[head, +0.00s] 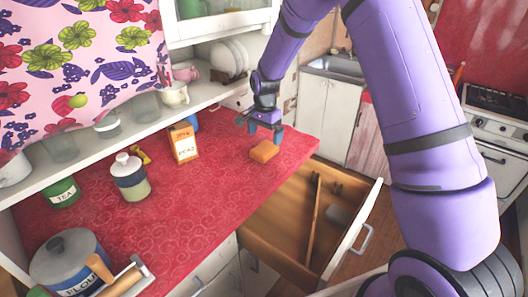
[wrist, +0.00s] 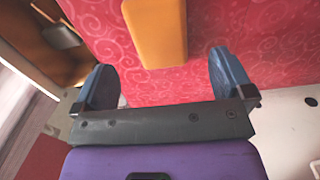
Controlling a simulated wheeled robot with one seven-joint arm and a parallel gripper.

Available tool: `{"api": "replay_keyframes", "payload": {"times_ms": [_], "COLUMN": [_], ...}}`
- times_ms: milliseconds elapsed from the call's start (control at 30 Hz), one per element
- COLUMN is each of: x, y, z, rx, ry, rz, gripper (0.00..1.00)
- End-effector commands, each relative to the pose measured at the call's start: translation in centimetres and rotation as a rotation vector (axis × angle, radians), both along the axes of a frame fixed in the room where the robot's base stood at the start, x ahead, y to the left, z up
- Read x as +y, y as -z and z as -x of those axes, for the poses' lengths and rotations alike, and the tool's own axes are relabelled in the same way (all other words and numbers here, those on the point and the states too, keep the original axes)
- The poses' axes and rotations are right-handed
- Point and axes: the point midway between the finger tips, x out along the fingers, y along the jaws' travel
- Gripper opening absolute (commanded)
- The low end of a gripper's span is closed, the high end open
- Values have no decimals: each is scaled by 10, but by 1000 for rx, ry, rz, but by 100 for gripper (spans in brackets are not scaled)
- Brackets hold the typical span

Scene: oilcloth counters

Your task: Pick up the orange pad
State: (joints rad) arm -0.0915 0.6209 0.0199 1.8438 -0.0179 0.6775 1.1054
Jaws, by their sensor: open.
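The orange pad (head: 264,152) lies flat on the red patterned counter (head: 220,185), near the counter's right end and close to the open drawer. In the wrist view the orange pad (wrist: 156,32) is at the top, beyond the fingertips and roughly centred between them. My gripper (head: 264,133) is just above and behind the pad in the head view, pointing down. In the wrist view my gripper (wrist: 165,78) has its two blue fingers wide apart with nothing between them. The pad does not appear to be touched.
An open wooden drawer (head: 288,215) juts out below the counter edge. An orange-and-white box (head: 183,143) stands left of the pad, with a jar (head: 130,178) farther left. A flour canister (head: 70,262) is at front left. The counter around the pad is clear.

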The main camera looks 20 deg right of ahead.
Motion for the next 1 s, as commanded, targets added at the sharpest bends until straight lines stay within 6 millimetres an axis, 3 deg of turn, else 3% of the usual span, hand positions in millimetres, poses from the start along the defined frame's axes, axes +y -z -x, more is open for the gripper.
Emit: {"api": "replay_keyframes", "payload": {"times_ms": [267,600,867,1000], "x": [0,2,2,2], "y": [16,58,62,62], "z": [0,1,1,1], "rx": [0,1,-1,-1], "ry": [-2,-2,-2,-2], "rz": [0,1,0,1], "gripper": [99,99,99,69]}}
